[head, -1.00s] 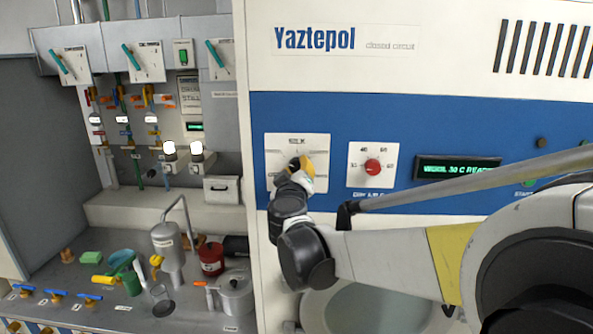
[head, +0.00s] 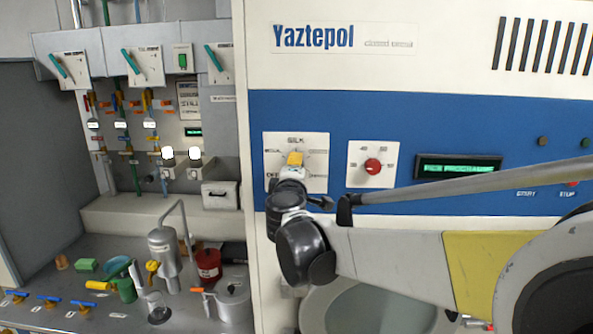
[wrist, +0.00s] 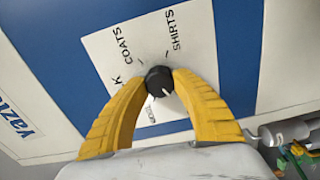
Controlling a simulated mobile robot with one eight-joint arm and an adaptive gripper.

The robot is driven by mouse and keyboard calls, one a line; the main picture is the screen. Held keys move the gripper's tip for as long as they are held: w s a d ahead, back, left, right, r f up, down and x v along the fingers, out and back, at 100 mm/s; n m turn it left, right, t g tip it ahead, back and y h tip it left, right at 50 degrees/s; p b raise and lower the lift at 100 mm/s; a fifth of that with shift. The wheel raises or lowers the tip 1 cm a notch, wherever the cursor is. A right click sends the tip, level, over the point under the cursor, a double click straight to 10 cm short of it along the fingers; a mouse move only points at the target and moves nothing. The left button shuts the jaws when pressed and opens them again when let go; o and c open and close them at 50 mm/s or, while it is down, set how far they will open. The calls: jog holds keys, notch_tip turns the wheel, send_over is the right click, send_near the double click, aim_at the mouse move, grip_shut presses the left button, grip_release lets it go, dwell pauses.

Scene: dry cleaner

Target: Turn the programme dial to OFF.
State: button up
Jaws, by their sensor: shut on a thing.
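The programme dial is a black round knob (wrist: 158,81) with a white mark on its lower side in the wrist view. My gripper (wrist: 157,78) is shut on the knob, one yellow finger at each side. In the head view my gripper (head: 295,160) is at the plate (head: 318,146) and covers the knob. I cannot tell for sure which word the mark points at.
A red dial (head: 373,166) on its own plate is just right. A green-lit display (head: 458,168) and small buttons (head: 541,141) are further right. The round door (head: 375,305) is below my arm. A bench (head: 85,255) with cans and valves is at left.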

jog(key=shift+n, duration=0.6)
jog(key=o, duration=1.2)
jog(key=shift+o, duration=0.2)
jog(key=s, duration=1.2)
jog(key=shift+a, duration=0.25)
